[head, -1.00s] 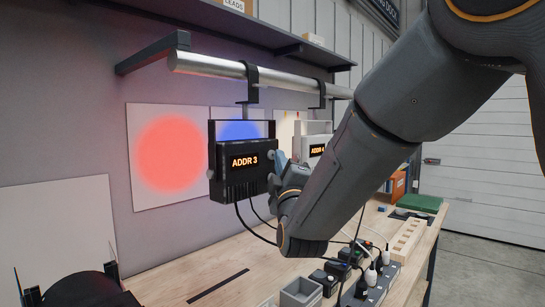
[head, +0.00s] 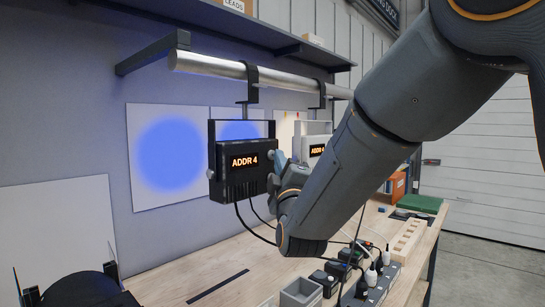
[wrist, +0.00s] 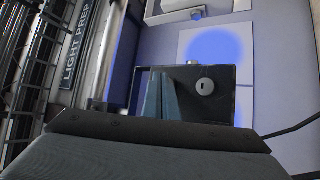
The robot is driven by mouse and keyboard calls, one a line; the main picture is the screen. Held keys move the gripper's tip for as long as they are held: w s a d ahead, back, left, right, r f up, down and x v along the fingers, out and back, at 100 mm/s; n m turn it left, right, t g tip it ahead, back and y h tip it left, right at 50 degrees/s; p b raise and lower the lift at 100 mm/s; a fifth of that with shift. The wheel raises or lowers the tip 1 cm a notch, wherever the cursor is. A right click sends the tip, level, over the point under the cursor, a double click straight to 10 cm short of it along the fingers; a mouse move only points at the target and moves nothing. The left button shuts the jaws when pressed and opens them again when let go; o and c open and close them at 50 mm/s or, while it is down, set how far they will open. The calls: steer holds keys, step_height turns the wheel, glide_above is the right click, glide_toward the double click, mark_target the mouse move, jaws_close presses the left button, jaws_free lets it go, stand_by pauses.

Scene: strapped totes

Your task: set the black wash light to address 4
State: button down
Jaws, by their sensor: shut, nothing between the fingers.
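The black wash light (head: 239,166) hangs in its yoke from the silver rail, and its display reads ADDR 4. In the wrist view the side of its housing (wrist: 223,97) shows, with a round grey knob (wrist: 205,87) on it. My gripper (head: 277,163) is shut and empty at the light's right side. In the wrist view its fingers (wrist: 163,97) point at the side of the housing, left of the knob. I cannot tell whether the fingertips touch it.
A white light (head: 311,142), display ADDR 4, hangs behind on the same rail (head: 215,68). A white panel (head: 168,158) on the wall carries a blue glow. Below, the bench (head: 190,285) holds a grey bin (head: 301,292) and a power strip (head: 375,285) with plugs.

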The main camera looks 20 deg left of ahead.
steer(key=shift+s+d, duration=0.25)
steer(key=shift+d, duration=0.25)
steer(key=shift+d, duration=0.1)
steer(key=shift+s+d+b, duration=0.1)
steer(key=shift+s+d, duration=0.2)
steer(key=shift+d, duration=0.45)
steer(key=shift+s+d+b, duration=0.1)
steer(key=shift+s+d, duration=0.25)
steer(key=shift+d, duration=0.4)
steer(key=shift+s+d+b, duration=0.1)
steer(key=shift+s+d, duration=0.2)
steer(key=shift+d, duration=0.45)
